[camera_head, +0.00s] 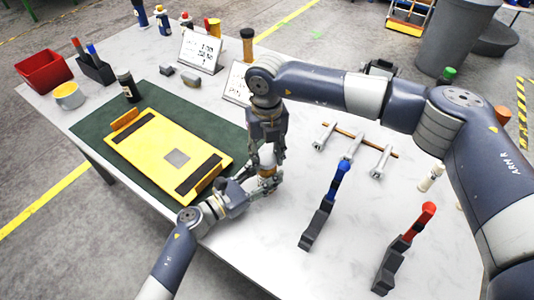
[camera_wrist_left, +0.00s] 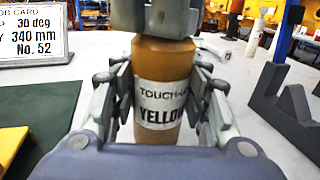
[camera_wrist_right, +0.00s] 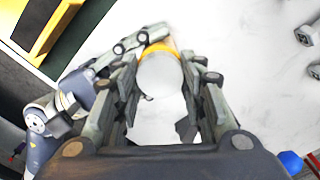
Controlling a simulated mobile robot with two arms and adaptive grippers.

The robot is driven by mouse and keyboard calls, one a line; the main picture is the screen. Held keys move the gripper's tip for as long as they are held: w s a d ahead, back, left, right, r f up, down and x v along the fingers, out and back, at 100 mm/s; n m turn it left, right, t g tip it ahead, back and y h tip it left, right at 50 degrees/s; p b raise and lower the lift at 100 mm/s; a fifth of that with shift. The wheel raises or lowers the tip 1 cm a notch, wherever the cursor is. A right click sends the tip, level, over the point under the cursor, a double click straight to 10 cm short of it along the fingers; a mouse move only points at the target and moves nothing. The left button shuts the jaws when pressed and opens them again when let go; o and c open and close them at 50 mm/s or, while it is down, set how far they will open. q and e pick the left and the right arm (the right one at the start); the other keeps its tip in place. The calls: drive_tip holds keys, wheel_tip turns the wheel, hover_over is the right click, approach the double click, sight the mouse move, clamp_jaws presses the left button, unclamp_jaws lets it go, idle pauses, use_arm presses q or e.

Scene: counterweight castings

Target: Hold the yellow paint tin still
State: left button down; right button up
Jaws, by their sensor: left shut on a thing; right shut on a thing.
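The yellow paint tin (camera_head: 267,182) stands on the light table near the green mat's right edge, mostly hidden by my grippers in the head view. In the left wrist view the tin (camera_wrist_left: 160,92) is upright and orange-brown, with a white label reading "TOUCH-U…" and "YELLOW". My left gripper (camera_head: 258,188) is shut around its side from the front left. My right gripper (camera_head: 267,163) comes down from above and is shut on its upper part. The right wrist view shows the tin's pale round top (camera_wrist_right: 160,76) with an orange rim between the right fingers.
A yellow plate (camera_head: 155,140) with black bars lies on the green mat (camera_head: 90,128). A blue-handled tool (camera_head: 325,208) and a red-handled tool (camera_head: 405,250) stand to the right. Several metal fittings (camera_head: 350,150), card stands (camera_head: 200,50) and a red bin (camera_head: 45,70) are farther off.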

drive_tip(key=n, duration=2.1)
drive_tip(key=shift+r+n, duration=0.1)
drive_tip(key=shift+n, duration=0.3)
drive_tip(key=n, duration=0.6)
drive_tip(key=shift+n, duration=0.4)
drive_tip(key=shift+r, duration=0.15)
drive_tip(key=shift+r, duration=0.95)
